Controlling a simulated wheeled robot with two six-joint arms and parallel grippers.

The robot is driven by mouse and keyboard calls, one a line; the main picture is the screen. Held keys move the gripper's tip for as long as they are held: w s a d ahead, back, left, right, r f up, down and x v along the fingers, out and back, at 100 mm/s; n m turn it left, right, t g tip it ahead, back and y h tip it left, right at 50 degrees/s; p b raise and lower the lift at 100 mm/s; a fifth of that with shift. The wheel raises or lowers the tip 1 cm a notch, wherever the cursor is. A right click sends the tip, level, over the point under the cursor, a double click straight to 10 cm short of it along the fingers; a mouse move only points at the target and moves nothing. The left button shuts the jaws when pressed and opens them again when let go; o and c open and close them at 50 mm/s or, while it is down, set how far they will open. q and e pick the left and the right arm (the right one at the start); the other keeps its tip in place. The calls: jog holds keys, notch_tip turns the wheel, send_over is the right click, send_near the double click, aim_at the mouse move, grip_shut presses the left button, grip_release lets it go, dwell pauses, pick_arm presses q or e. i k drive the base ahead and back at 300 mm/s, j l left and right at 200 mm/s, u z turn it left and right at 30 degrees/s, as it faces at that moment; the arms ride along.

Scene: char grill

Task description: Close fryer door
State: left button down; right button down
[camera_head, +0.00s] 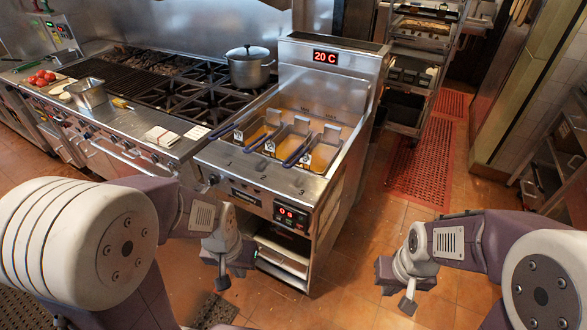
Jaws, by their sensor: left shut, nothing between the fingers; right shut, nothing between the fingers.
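The steel fryer (325,95) stands in the middle, with a red "20 C" display on its back panel and three blue-handled baskets (268,138) in its top. Below its control panel (290,215) the lower cabinet (283,254) is open and pale inner parts show. I cannot clearly make out the door panel; my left arm covers the left side of the opening. My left gripper (226,278) is shut and empty, at the left edge of the opening; contact cannot be told. My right gripper (400,300) is shut and empty over the floor, right of the fryer and apart from it.
A range (178,90) with a steel pot (249,68) stands left of the fryer. A wheeled rack (412,75) stands behind to the right, near red floor mats (415,175). Tiled floor (340,265) is free between the fryer and my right gripper.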

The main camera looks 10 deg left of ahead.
aim_at(189, 284)
jog(key=k+j+u, duration=0.15)
jog(key=u, duration=0.15)
jog(key=j+z, duration=0.25)
jog(key=j, duration=0.3)
jog(key=k+j+z, duration=0.1)
jog(key=j+z, duration=0.15)
jog(key=j, duration=0.25)
jog(key=j+z, duration=0.15)
jog(key=j, duration=0.3)
jog(key=j+z, duration=0.15)
jog(key=j, duration=0.3)
jog(key=k+j+z, duration=0.1)
jog(key=j, duration=0.35)
jog(key=k+j+z, duration=0.15)
jog(key=j, duration=0.3)
jog(key=k+j+z, duration=0.15)
jog(key=j, duration=0.3)
jog(key=k+j+z, duration=0.15)
jog(key=j, duration=0.3)
jog(key=k+j+z, duration=0.15)
jog(key=j, duration=0.25)
jog(key=i+j+z, duration=0.1)
jog(key=i+j, duration=0.15)
jog(key=j, duration=0.2)
jog(key=z, duration=0.05)
